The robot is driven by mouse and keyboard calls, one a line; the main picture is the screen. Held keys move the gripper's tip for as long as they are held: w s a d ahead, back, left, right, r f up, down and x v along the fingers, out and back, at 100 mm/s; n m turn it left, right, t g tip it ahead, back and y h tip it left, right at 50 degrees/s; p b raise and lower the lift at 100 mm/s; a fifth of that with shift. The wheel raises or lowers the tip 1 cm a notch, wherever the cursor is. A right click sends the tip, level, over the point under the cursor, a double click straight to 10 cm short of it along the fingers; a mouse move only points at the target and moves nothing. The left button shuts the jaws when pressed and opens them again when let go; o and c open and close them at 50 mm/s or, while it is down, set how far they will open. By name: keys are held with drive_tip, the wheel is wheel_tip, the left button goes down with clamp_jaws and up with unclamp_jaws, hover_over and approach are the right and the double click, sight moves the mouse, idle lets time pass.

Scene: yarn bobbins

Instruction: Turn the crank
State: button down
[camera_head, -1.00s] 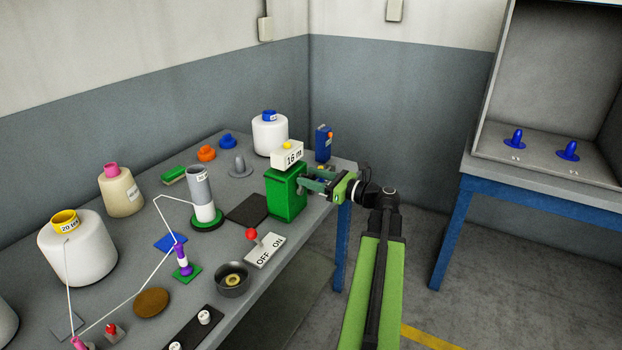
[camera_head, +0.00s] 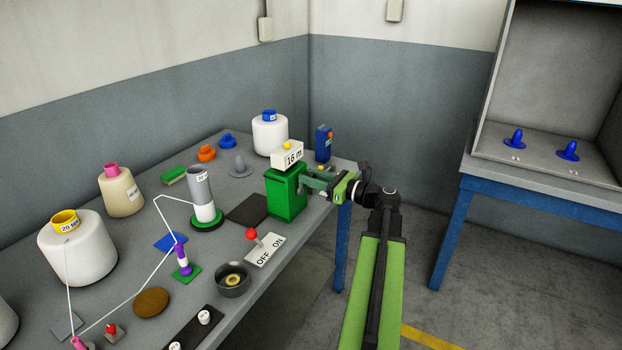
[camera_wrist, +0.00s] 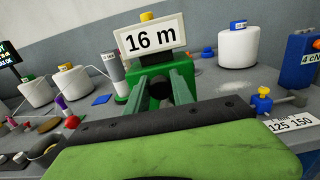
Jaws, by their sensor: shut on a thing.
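The green winder box (camera_head: 286,195) stands near the right end of the table, with a white counter (camera_head: 288,155) on top. In the wrist view the counter (camera_wrist: 151,38) reads "16 m". My gripper (camera_head: 310,182) reaches in from the right to the box's right side. In the wrist view its two green fingers (camera_wrist: 158,86) are shut on the dark crank handle (camera_wrist: 157,89), in front of the green box (camera_wrist: 148,63). The fingers and the box hide most of the crank.
A switch plate with a red-knobbed lever (camera_head: 252,235) lies left of my arm. A blue device (camera_head: 323,143) and a white bobbin (camera_head: 269,136) stand behind the box. Yarn runs from the yellow-topped bobbin (camera_head: 77,250) past pegs to the grey-white tube (camera_head: 202,195).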

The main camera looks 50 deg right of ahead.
idle(0.6)
drive_tip(key=shift+w+d+m, duration=0.1)
drive_tip(key=shift+d+m, duration=0.35)
drive_tip(key=shift+m, duration=0.35)
drive_tip(key=c, duration=1.1)
unclamp_jaws()
drive_tip(key=v, duration=1.7)
drive_tip(key=shift+s+f, duration=0.1)
drive_tip(key=shift+s, duration=0.1)
